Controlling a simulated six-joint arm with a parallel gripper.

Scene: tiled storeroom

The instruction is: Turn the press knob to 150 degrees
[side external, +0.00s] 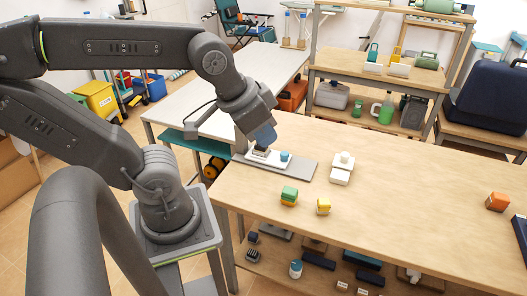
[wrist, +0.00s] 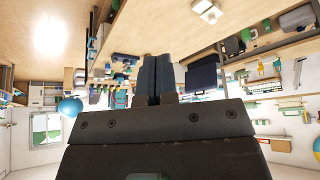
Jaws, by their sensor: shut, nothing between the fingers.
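In the side external view, a low white unit (side external: 270,161) sits on a grey plate (side external: 303,168) at the left end of the wooden table. A small blue round piece (side external: 284,156) stands on its right part; it looks like the press knob, but no degree marks can be read. My gripper (side external: 261,150) points down over the unit's left part, beside the blue piece. It is shut and empty; whether its tips touch the unit cannot be told. In the wrist view, the two dark fingers of my gripper (wrist: 158,58) lie side by side, and the knob cannot be made out.
A white stepped block (side external: 341,171) stands right of the plate. An orange block (side external: 498,201) is far right. The middle of the wooden table (side external: 420,200) is clear.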

